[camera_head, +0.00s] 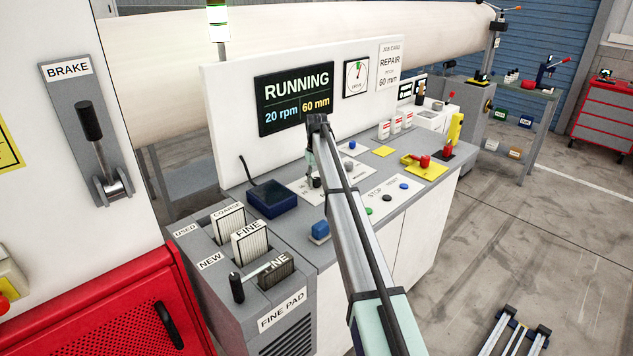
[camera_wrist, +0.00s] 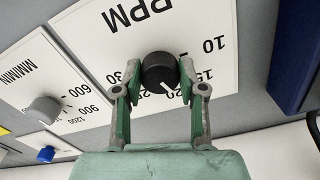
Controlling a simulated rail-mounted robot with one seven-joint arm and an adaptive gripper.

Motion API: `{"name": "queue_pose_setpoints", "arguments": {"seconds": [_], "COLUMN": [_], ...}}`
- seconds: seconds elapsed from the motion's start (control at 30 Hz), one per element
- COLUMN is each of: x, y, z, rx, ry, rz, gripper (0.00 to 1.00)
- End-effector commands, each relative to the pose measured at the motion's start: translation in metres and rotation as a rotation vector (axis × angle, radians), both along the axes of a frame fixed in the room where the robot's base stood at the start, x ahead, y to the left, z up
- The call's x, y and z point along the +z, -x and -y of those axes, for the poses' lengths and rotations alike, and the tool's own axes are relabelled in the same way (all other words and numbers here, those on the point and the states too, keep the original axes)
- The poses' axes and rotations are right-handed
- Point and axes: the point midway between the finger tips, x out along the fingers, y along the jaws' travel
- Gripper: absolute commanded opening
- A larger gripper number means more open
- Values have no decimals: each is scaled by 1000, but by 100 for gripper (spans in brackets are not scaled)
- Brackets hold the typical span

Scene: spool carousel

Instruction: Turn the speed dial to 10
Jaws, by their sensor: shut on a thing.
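The speed dial is a black round knob (camera_wrist: 158,68) on a white plate marked RPM (camera_wrist: 125,38) in the wrist view. Its white pointer mark faces the lower right. The 10 is printed to the knob's right, with 15 below it; some other numbers are partly hidden by my fingers. My gripper (camera_wrist: 160,78) is shut on the knob, one finger on each side. In the head view my gripper (camera_head: 312,174) is down at the console, partly behind my arm. The display (camera_head: 294,100) reads RUNNING, 20 rpm, 60 mm.
A grey MM/MIN knob (camera_wrist: 44,109) and a blue button (camera_wrist: 46,154) lie left of the dial in the wrist view.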

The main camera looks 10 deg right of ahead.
Motion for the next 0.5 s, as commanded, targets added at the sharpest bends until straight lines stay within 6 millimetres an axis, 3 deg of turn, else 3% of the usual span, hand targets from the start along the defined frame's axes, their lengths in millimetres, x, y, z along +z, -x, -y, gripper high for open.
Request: {"name": "queue_pose_setpoints", "arguments": {"seconds": [0.5], "x": [-2], "y": [1], "z": [0], "rx": [492], "ry": [0], "rz": [-3], "gripper": [6]}}
